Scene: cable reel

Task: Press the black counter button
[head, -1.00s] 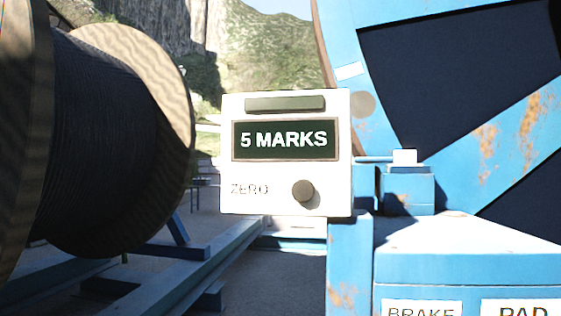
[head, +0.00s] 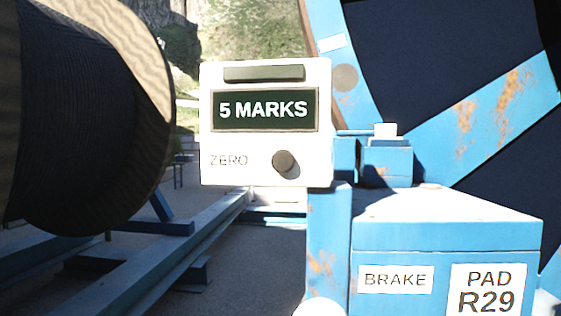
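The white counter box (head: 320,150) stands on a blue post in the middle of the head view. Its dark display (head: 265,110) reads "5 MARKS". The round counter button (head: 284,161) sits at the lower right of the box face, beside the printed word "ZERO" (head: 229,160). The button looks dark grey-brown in this light and sticks out from the face. Nothing touches it. My gripper is not in view.
A large wooden reel (head: 150,75) wound with dark cable fills the left. Blue rails (head: 180,245) run below it. A blue cabinet (head: 445,235) labelled "BRAKE" and "PAD R29" stands at lower right. A large blue wheel (head: 500,100) with rust rises behind. A white rounded shape shows at the bottom edge.

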